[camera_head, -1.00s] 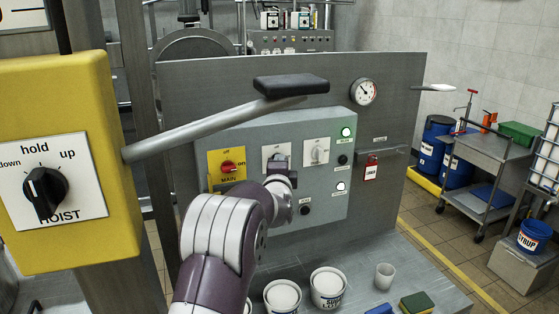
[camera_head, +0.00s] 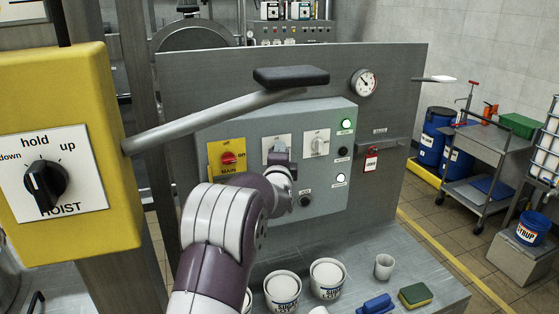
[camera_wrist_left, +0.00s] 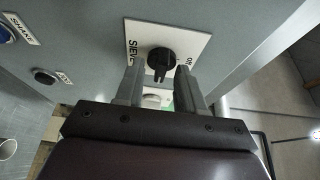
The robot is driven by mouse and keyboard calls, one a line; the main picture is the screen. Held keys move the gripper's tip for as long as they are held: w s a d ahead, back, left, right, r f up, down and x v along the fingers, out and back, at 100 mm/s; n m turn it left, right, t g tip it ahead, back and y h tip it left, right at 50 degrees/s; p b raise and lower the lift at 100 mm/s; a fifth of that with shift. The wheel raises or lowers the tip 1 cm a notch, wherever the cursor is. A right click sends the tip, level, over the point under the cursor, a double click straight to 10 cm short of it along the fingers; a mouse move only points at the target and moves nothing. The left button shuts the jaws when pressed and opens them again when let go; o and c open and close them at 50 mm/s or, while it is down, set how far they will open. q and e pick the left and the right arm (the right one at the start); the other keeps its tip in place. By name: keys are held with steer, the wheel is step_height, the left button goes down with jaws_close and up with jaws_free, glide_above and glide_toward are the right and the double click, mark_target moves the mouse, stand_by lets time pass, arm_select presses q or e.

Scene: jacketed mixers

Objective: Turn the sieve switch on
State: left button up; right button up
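The sieve switch is a black rotary knob (camera_wrist_left: 160,60) on a white plate marked SIEVE (camera_wrist_left: 137,40) in the left wrist view. The knob's tab points toward my gripper. In the head view my left gripper (camera_head: 279,158) is in front of the middle white plate (camera_head: 276,142) on the grey control box (camera_head: 325,190) and hides the knob. My right gripper is not in view.
Beside it are the red MAIN switch (camera_head: 229,158), another rotary switch (camera_head: 319,143) and a lit green lamp (camera_head: 347,124). A long grey lever (camera_head: 200,128) crosses above the box. The yellow hoist box (camera_head: 70,150) stands left. Tubs (camera_head: 327,285) and a cup (camera_head: 384,266) stand below.

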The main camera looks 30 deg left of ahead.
arm_select(q)
steer(key=b+v, duration=0.4)
steer(key=v, duration=0.8)
steer(key=shift+s+b, duration=0.25)
steer(key=shift+b, duration=0.1)
steer(key=shift+d, duration=0.1)
